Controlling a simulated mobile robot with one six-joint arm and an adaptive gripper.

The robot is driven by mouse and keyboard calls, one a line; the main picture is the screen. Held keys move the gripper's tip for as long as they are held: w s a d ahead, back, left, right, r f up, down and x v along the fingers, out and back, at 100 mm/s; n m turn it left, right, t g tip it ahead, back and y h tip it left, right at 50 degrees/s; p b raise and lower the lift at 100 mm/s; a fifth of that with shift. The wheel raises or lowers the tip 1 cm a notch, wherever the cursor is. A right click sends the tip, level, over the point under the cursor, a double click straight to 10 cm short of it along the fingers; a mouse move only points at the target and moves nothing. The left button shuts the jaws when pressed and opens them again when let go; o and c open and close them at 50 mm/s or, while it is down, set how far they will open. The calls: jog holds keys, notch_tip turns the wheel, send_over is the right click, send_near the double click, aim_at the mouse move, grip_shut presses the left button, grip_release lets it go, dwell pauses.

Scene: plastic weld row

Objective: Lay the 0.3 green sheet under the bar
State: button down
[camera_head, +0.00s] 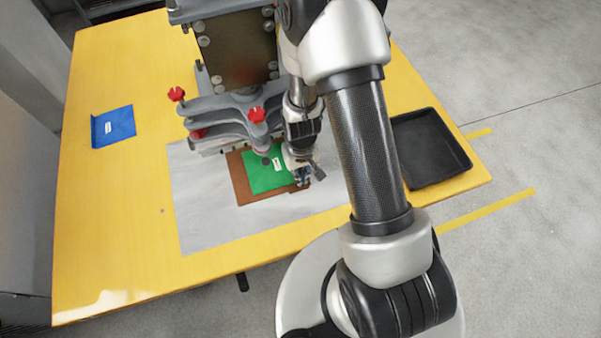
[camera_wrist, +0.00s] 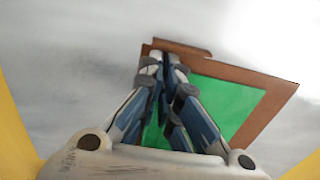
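The green sheet (camera_head: 262,175) with a small white label lies flat over a brown board (camera_head: 243,190), just in front of the machine's grey bar (camera_head: 225,112). Part of its far edge is close to or below the bar's knob; I cannot tell how far under it reaches. My gripper (camera_head: 303,180) is low at the right edge of the sheet and board. In the wrist view, the fingers (camera_wrist: 164,66) are close together in front of the green sheet (camera_wrist: 225,100) and the brown board (camera_wrist: 262,118). No part of the sheet shows clearly between the fingertips.
A blue sheet (camera_head: 113,127) with a white label lies on the yellow table (camera_head: 110,225) at the left. A black tray (camera_head: 430,150) is at the right edge. Red knobs (camera_head: 257,115) stick up from the machine. The grey mat (camera_head: 215,228) is clear in front of the board.

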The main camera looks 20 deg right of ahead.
jog(key=c, duration=1.7)
grip_release()
jog(key=shift+r, duration=0.2)
jog(key=shift+r+p, duration=1.2)
jog(key=shift+r, duration=0.25)
jog(key=shift+s+r, duration=0.2)
jog(key=shift+s, duration=1.65)
jog(key=shift+s+r+b, duration=0.2)
jog(key=shift+s+b, duration=0.35)
jog(key=shift+s, duration=0.55)
jog(key=shift+s+r+b, duration=0.15)
jog(key=shift+s+b, duration=0.4)
jog(key=shift+s, duration=0.55)
